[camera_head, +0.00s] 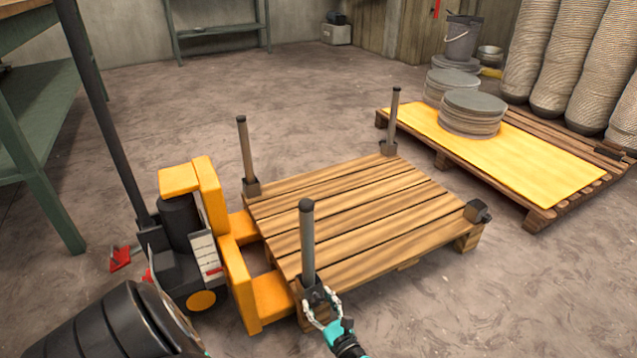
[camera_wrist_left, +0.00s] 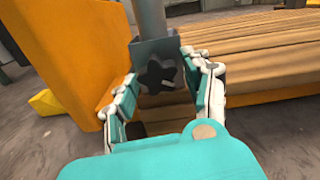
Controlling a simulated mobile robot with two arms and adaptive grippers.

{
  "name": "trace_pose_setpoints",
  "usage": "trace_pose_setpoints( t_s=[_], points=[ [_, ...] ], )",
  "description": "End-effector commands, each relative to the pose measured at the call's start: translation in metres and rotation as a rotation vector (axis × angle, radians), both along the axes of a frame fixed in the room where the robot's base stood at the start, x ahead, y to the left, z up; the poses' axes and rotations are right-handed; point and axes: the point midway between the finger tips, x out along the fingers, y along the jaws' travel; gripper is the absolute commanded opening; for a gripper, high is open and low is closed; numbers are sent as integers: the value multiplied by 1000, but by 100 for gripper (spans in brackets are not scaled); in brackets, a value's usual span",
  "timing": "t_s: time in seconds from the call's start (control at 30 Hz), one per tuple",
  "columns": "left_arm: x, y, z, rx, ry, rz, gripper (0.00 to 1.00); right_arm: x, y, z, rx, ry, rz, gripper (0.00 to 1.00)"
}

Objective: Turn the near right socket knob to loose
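A dark star-shaped knob (camera_wrist_left: 157,76) sits on the face of a grey metal socket (camera_wrist_left: 146,48) in the left wrist view. In the head view this socket (camera_head: 313,291) is at the pallet's nearest corner and holds an upright grey post (camera_head: 307,240). My left gripper (camera_head: 321,302) is at this socket, its fingers apart. The wrist view shows one finger on each side of the knob; I cannot tell whether they touch it. Another socket (camera_head: 478,211), with no upright post, is at the pallet's right corner. My right gripper is not in view.
The wooden pallet (camera_head: 350,215) rests on a yellow pallet truck (camera_head: 238,275) at its left. Two other posts (camera_head: 245,150) (camera_head: 393,118) stand at its far corners. A second pallet (camera_head: 540,212) with a yellow sheet and stacked discs (camera_head: 472,112) is at right. Floor at lower right is clear.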

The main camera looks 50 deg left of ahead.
Motion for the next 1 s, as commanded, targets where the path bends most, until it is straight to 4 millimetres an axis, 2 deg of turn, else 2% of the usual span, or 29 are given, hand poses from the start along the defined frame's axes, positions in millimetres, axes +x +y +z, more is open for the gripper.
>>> trace_pose_setpoints(
  t_s=[0.03,0.3,0.43,0.57,0.73,1.0],
  points=[
    [0,0,0,0,0,0,41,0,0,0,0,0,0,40],
    [0,0,0,0,0,0,6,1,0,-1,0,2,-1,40],
    [0,0,-1,-10,-38,-1,5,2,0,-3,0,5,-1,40],
    [1,0,-2,-50,-179,-1,5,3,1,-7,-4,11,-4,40],
    [1,0,-1,-95,-331,0,5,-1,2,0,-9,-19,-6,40],
    [2,0,0,-104,-359,0,5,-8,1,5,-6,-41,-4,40]
  ],
)
